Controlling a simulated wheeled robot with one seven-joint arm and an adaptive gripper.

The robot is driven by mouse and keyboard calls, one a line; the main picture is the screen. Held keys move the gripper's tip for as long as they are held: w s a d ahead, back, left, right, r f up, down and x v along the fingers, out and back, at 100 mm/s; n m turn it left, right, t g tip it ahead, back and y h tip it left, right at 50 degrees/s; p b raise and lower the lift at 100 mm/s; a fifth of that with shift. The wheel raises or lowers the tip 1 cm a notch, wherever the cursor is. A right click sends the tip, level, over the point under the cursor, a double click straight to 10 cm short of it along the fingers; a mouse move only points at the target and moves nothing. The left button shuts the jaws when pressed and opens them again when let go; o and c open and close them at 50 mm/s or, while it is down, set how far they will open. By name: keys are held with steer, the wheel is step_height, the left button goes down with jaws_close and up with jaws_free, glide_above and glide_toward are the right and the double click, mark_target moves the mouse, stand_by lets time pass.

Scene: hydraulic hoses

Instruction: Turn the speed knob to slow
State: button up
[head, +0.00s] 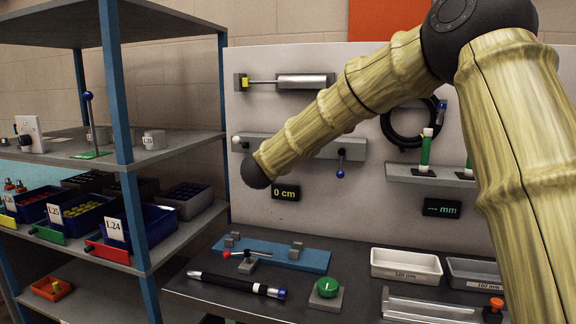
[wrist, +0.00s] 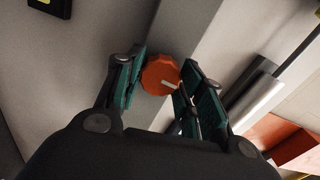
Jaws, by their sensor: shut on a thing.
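An orange-red round knob (wrist: 156,74) with a white pointer mark sits against a grey surface in the wrist view. My gripper (wrist: 164,80) has its two green-padded fingers on either side of the knob, shut on it. The white mark lies towards the right finger. No slow or fast lettering can be read. In the head view the knob and my gripper are hidden behind my arm, which reaches to the grey rail (head: 352,149) on the wall panel. A black display (head: 286,193) below the rail reads 0 cm.
A cylinder (head: 303,81) hangs above the rail, and a blue-tipped lever (head: 340,173) hangs below it. A black hose, a green tube (head: 426,149) and a small shelf are to the right.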

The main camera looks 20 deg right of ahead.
steer(key=m+b, duration=1.1)
steer(key=b, duration=0.3)
steer(key=shift+f, duration=0.1)
steer(key=o, duration=1)
steer(key=shift+d, duration=0.1)
steer(key=v, duration=1.2)
